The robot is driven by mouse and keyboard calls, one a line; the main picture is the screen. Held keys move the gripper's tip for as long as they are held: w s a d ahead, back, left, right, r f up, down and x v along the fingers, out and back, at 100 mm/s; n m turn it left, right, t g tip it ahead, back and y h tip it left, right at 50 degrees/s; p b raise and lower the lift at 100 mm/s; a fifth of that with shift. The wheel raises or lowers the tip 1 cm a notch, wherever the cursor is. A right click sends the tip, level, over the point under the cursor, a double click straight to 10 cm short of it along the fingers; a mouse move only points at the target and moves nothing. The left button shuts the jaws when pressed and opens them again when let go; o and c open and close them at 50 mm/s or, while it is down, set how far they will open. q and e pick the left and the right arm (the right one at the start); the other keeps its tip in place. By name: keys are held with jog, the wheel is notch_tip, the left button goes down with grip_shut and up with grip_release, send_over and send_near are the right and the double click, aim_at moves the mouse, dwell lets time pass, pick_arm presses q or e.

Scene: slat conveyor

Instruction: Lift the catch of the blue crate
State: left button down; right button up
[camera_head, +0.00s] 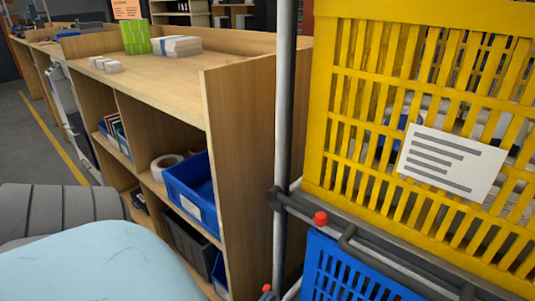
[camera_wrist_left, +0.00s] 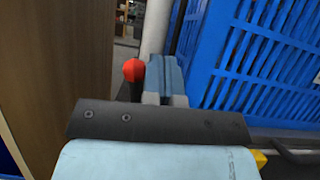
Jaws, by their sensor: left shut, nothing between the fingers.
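The blue crate (camera_head: 345,275) sits low on the trolley, below the yellow crate, and only its upper part shows. In the left wrist view its slatted wall (camera_wrist_left: 238,58) fills the right side. One red knob (camera_head: 320,218) is above the blue crate's near corner; another (camera_head: 267,288) is lower left. A red knob (camera_wrist_left: 133,70) stands just left of my fingers in the left wrist view. My left gripper (camera_wrist_left: 166,75) is shut and empty, close to the blue crate's wall. I cannot tell whether it touches the knob or wall. My right gripper is not in view.
The yellow crate (camera_head: 325,125) with a white label stands above, at the right. A grey upright post (camera_head: 286,110) rises beside it. A wooden shelf unit (camera_head: 240,150) with blue bins stands close on the left, leaving a narrow gap.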

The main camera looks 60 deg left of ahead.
pick_arm(q)
notch_tip(320, 180, up, 5)
jog(key=shift+f+p, duration=0.15)
jog(key=shift+p, duration=0.75)
notch_tip(320, 180, up, 14)
jog(key=p, duration=0.5)
jog(key=shift+f, duration=0.1)
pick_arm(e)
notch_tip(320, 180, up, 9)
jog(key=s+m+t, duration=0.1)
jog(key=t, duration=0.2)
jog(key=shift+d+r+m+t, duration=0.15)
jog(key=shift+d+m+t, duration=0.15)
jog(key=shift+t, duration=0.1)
